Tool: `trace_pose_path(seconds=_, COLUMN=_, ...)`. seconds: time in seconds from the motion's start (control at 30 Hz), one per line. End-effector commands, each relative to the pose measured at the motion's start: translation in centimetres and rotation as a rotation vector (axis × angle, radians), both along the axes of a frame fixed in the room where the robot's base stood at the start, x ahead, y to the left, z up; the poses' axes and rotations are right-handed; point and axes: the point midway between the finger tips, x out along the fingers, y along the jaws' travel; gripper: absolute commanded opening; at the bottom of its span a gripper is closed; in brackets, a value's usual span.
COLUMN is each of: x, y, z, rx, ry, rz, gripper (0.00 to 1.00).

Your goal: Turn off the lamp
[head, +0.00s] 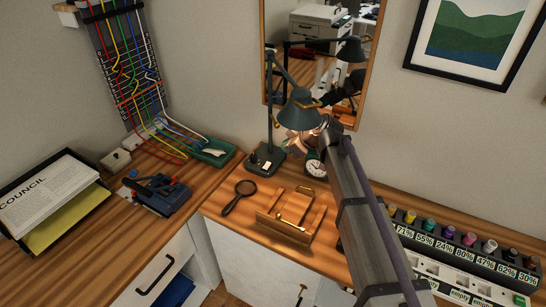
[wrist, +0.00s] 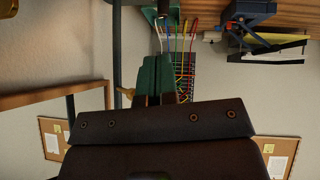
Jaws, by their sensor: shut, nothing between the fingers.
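The desk lamp has a dark green shade (head: 299,112) on a jointed arm and a flat base (head: 265,159) at the back of the desk. A small light part shows on the base, but I cannot make out a switch. Whether the lamp is lit is unclear. My arm reaches up from the lower right and ends close beside the shade; contact is unclear. In the wrist view my gripper (wrist: 158,62) is shut and empty. A dark pole and a small brass knob (wrist: 126,92) show left of the fingers there.
A magnifying glass (head: 239,197) and a wooden holder (head: 291,218) lie in front. A mirror (head: 320,60) hangs behind. Bottles on a rack (head: 455,255) stand right; a green tray (head: 214,152) is left.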

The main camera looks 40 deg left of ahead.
Motion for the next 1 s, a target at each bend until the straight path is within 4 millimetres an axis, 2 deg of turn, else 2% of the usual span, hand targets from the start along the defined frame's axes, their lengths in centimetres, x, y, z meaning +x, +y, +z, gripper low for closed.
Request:
trace_pose_path(seconds=0.27, x=0.2, y=2.3, z=-2.8, rx=0.001, ry=0.001, rz=0.001, gripper=0.00)
trace_pose_path(seconds=0.6, x=0.3, y=7.6, z=-8.1, rx=0.001, ry=0.001, rz=0.001, gripper=0.00)
trace_pose_path(seconds=0.7, x=0.5, y=7.2, z=-10.2, rx=0.000, ry=0.001, rz=-0.001, gripper=0.00)
trace_pose_path(seconds=0.77, x=0.7, y=7.2, z=-10.8, rx=0.000, ry=0.001, rz=0.000, gripper=0.00)
trace_pose_path(seconds=1.0, x=0.8, y=7.2, z=-10.9, rx=0.000, ry=0.001, rz=0.000, gripper=0.00)
